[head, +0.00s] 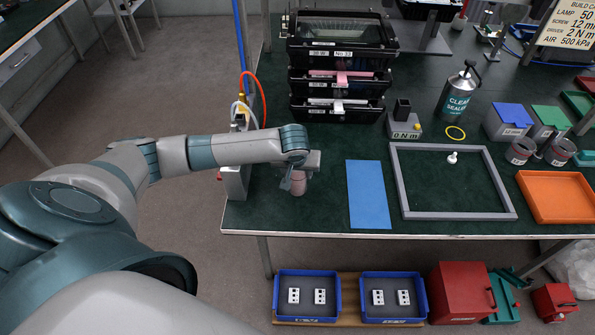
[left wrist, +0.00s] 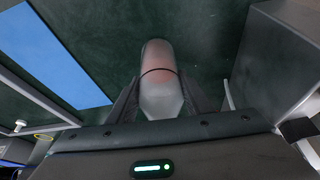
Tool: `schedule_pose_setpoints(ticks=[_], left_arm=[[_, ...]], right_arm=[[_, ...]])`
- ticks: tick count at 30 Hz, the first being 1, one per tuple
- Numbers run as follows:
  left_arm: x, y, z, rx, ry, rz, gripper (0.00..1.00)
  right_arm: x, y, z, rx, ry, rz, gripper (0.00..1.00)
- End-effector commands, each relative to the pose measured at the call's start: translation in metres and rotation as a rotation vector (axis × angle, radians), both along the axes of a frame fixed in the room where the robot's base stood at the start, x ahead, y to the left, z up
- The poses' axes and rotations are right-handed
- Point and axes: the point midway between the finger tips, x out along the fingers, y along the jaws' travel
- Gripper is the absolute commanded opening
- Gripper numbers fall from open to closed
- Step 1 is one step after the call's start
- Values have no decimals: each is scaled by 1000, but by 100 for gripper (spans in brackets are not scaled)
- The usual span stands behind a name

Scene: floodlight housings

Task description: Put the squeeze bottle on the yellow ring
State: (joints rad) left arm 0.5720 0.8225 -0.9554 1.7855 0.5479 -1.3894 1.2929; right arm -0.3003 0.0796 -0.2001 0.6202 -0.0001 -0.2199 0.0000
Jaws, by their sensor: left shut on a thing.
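The squeeze bottle (head: 298,188), pinkish and pale, is at the left front part of the green table. My left gripper (head: 297,178) is shut on it, with the arm reaching over from the left. In the left wrist view the bottle (left wrist: 157,72) sits between the two fingers, its tapered pale end toward the gripper. I cannot tell whether its base touches the table. The yellow ring (head: 455,133) lies flat on the table at the right, beside the spray can, with nothing on it. My right gripper is not in view.
A blue mat (head: 367,195) and a grey frame (head: 397,187) with a small white piece (head: 452,158) lie right of the bottle. A small grey box (head: 404,128) and a tall can (head: 458,95) flank the ring. Black stacked bins (head: 338,75) stand behind.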

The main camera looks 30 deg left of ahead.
Motion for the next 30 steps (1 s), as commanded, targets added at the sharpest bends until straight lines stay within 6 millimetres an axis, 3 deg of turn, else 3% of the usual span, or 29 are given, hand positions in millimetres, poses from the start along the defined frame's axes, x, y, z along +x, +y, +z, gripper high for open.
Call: schedule_pose_setpoints(ticks=[2,3,5,20,30], left_arm=[[0,0,-1,0,-1,0,11],[0,0,-2,0,0,0,51],[0,0,-2,0,0,0,65],[-1,-1,5,-2,-1,0,65],[-17,-10,47,-2,-2,-2,65]], right_arm=[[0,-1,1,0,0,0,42],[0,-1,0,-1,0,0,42],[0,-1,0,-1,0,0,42],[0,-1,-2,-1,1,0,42],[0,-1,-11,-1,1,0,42]])
